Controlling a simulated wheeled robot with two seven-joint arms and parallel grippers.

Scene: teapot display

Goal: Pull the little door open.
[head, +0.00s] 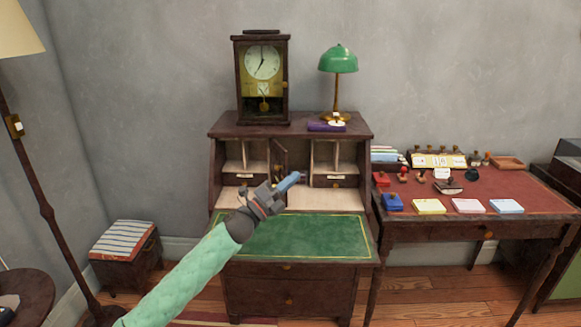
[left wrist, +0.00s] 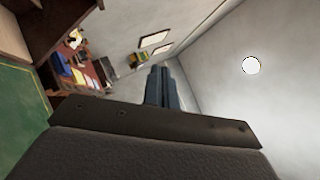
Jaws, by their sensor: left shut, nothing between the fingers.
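The writing desk (head: 222,150) stands against the wall with its green-topped flap (head: 300,240) lowered. A narrow dark little door (head: 279,152) sits at the middle of its inner compartments, between pigeonholes. Its lower part is hidden behind my gripper, and I cannot tell for sure whether it stands ajar. My left gripper (head: 294,181) is shut and empty, in front of the compartments and just below and right of the little door. Its blue-grey fingers also show together in the left wrist view (left wrist: 161,86); the door is not seen there. My right gripper is not in view.
Small drawers (head: 336,181) flank the middle. A red-topped table (head: 480,190) with stamps and coloured pads stands right. The green flap is clear.

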